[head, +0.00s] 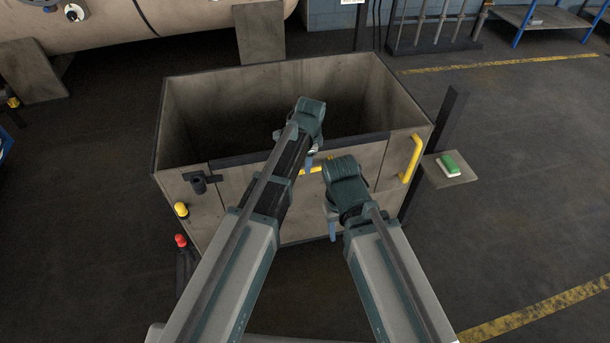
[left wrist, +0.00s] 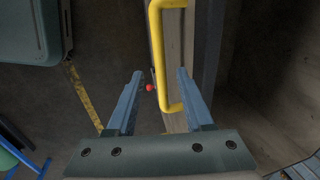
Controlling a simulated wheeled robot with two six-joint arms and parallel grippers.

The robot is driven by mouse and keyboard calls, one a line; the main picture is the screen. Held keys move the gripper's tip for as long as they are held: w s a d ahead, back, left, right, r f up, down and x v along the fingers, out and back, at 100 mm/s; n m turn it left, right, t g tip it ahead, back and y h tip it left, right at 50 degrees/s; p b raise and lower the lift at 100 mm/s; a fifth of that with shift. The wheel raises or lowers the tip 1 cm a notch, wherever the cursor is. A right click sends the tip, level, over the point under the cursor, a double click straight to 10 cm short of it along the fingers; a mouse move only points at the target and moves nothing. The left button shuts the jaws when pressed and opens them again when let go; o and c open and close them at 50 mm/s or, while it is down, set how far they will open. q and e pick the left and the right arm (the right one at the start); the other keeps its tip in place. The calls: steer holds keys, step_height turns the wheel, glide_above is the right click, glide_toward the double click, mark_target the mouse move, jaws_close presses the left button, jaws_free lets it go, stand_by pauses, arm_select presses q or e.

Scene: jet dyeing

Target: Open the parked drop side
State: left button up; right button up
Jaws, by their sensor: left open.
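The drop side (head: 350,190) is the front panel of a grey, open-topped bin, and it stands upright. A yellow handle (head: 318,170) is at its middle, partly hidden by my arms. A second yellow handle (head: 411,158) stands near its right end. My left gripper (head: 311,158) is open above the middle handle. In the left wrist view, a yellow handle (left wrist: 171,60) lines up between the blue fingers of the left gripper (left wrist: 160,74); contact is not clear. My right gripper (head: 332,225) is in front of the panel, its jaws mostly hidden.
A dark latch (head: 198,182), a yellow knob (head: 181,209) and a red knob (head: 181,240) are at the bin's left front. A small shelf (head: 462,178) with a green-topped block (head: 449,164) stands at right.

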arm_select(q)
steer(key=f+b, duration=0.2)
steer(key=f, duration=0.1)
steer(key=f+b, duration=0.1)
steer(key=shift+w+a+f, duration=0.15)
steer(key=shift+w, duration=0.25)
steer(key=shift+c, duration=0.3)
jaws_close()
stand_by(0.8)
